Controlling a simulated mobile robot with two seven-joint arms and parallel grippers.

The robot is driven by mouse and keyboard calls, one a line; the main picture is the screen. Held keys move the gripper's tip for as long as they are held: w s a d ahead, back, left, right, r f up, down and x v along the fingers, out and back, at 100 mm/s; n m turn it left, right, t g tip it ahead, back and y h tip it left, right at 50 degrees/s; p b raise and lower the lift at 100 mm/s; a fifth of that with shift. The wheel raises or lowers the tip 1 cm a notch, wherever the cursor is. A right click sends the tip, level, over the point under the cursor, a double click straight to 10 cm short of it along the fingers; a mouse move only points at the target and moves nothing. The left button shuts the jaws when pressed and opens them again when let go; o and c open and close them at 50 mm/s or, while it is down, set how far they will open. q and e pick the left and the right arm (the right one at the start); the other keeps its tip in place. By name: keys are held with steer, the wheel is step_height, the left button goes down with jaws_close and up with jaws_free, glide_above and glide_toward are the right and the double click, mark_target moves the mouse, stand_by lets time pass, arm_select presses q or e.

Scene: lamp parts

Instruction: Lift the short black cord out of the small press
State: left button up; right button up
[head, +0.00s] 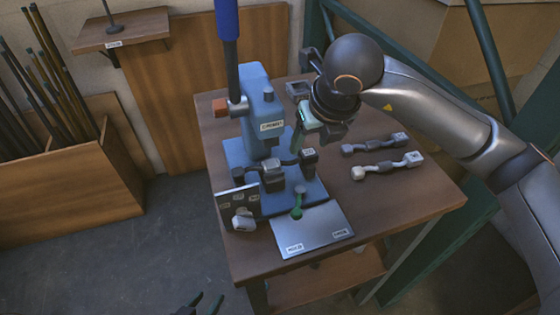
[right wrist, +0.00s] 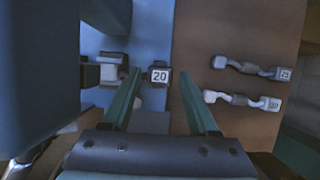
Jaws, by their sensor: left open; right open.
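The small blue press (head: 247,105) stands on the table, with its tall blue lever handle rising at the back left. A short black cord (head: 288,163) lies across the press base between a grey block and a dark end block (head: 309,156). In the right wrist view the end block (right wrist: 160,75) carries a label reading 20. My right gripper (head: 297,142) is open above the cord's right end, and its fingers appear on either side of that block; contact cannot be told. My left gripper (head: 207,302) is open and empty at the bottom edge, away from the table.
Two grey cords with end blocks (head: 375,144) (head: 388,167) lie on the table's right side. A metal plate with labels (head: 312,228) lies in front of the press by a green knob (head: 298,203). A wooden bin of rods (head: 70,185) stands left.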

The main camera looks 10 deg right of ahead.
steer(key=shift+x, duration=1.4)
steer(key=shift+c, duration=0.3)
jaws_close()
